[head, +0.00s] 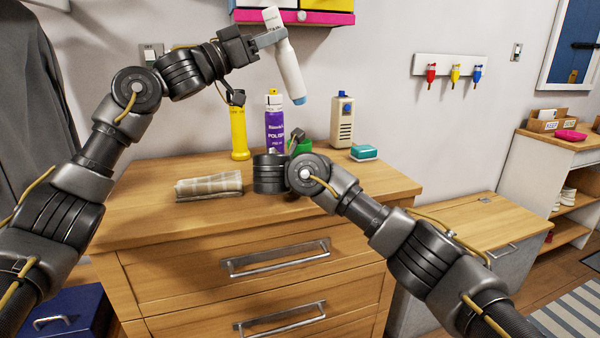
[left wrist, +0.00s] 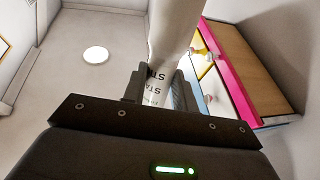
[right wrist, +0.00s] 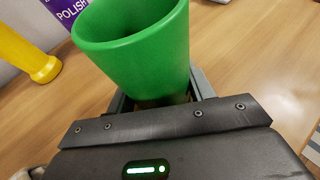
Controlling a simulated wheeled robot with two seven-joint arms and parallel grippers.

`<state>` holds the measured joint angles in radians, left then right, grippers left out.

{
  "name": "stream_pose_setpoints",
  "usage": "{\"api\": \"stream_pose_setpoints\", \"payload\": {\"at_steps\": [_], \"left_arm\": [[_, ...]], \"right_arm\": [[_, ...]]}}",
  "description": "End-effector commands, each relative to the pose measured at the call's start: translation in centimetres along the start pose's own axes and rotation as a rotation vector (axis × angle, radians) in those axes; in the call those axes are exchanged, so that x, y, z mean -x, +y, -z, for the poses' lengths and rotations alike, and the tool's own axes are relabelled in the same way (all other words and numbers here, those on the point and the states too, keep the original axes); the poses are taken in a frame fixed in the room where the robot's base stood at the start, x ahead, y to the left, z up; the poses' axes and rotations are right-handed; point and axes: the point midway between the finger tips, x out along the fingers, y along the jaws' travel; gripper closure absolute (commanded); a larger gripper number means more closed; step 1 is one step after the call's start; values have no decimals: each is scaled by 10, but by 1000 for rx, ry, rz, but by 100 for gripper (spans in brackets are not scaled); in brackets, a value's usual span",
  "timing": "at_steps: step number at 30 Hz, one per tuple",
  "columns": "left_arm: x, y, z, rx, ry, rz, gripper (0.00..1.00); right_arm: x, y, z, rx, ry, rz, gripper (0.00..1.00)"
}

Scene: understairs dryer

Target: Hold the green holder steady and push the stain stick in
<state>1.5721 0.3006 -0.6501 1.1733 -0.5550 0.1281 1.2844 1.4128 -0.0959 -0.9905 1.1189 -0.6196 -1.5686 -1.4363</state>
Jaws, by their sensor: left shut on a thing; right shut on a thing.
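The stain stick (head: 288,65) is a white tube with a blue end pointing down. My left gripper (head: 269,39) is shut around its upper part and holds it tilted in the air, above the dresser. Its printed label shows between the fingers in the left wrist view (left wrist: 157,85). In the head view the holder (head: 303,146) is mostly hidden behind my right arm. The stick is well above the holder, apart from it.
A folded checked cloth (head: 209,186) lies left. A pink-edged wall shelf (head: 310,18) hangs close behind the stick.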

Motion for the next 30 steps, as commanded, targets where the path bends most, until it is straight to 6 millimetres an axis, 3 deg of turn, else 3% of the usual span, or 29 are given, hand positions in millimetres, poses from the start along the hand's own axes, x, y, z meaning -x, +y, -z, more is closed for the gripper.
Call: {"api": "stream_pose_setpoints", "payload": {"at_steps": [15, 19, 21, 25, 30], "left_arm": [[-1, 2, 7, -3, -17, 0, 100], [-11, 19, 30, -7, -64, -9, 100], [-27, 30, 34, -8, -104, -2, 100], [-50, 31, 20, -7, -183, 15, 100], [-50, 6, -10, -9, -264, 43, 100]], "right_arm": [[0, 0, 0, 0, 0, 0, 74], [0, 0, 0, 0, 0, 0, 74], [0, 0, 0, 0, 0, 0, 74], [0, 0, 0, 0, 0, 0, 74], [0, 0, 0, 0, 0, 0, 74]]}}
